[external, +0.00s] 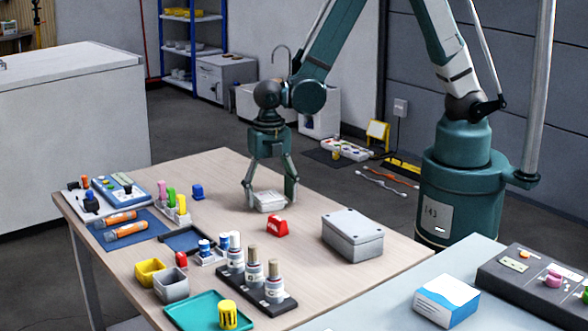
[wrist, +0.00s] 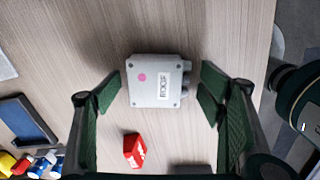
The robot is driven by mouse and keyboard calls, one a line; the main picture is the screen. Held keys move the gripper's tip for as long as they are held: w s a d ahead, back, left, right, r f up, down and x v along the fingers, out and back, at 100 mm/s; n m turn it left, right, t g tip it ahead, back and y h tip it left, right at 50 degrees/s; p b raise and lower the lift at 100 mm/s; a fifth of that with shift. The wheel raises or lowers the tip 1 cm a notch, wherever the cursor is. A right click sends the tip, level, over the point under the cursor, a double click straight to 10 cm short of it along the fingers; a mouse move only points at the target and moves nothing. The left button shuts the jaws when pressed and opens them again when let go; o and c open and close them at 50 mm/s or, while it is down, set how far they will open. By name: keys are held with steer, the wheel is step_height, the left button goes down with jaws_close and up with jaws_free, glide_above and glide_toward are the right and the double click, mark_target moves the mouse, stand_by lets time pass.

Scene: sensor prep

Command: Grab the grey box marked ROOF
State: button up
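The small grey box marked ROOF (wrist: 145,80) lies flat on the wooden table, with a pink dot and a white label on its lid. In the external view the light grey box (external: 270,201) sits between the fingers of my gripper (external: 269,194). In the wrist view my gripper (wrist: 159,92) is open, with one green-padded finger on each side of the box. Gaps show between both fingers and the box there. The lower ends of the fingers are close to table height.
A red block (external: 277,227) stands just in front of the box. A larger grey box (external: 352,235) is to the right. Bottles on a dark rack (external: 268,300), a blue tray (external: 187,240) and a teal tray (external: 200,315) are nearer. The table behind is clear.

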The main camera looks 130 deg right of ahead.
mark_target(270, 195)
steer(key=c, duration=1)
steer(key=shift+r, duration=0.2)
steer(key=shift+r+p, duration=1.2)
steer(key=shift+r, duration=3.6)
